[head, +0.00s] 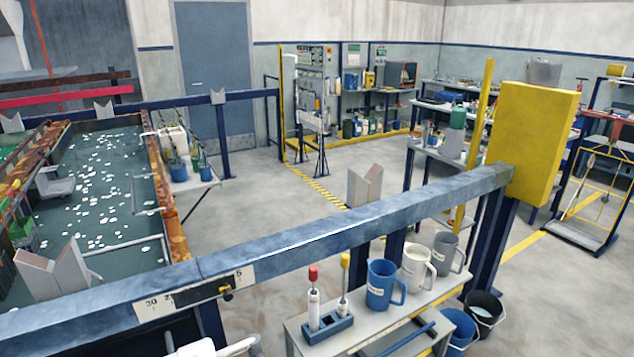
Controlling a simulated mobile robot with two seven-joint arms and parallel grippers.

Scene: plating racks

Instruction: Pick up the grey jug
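The grey jug (447,254) stands upright on the pale top of a small bench (400,318), at the right end of a row of three jugs. Its handle points right. A white jug (413,270) is just left of it, and a blue jug (380,285) is left of that. Neither gripper can be made out. A small white part at the bottom edge looks like a piece of my own arm, cut off by the frame.
A blue holder (328,328) with two handled tools is left of the jugs. A black bucket (485,312) and a blue bucket (460,328) stand at right.

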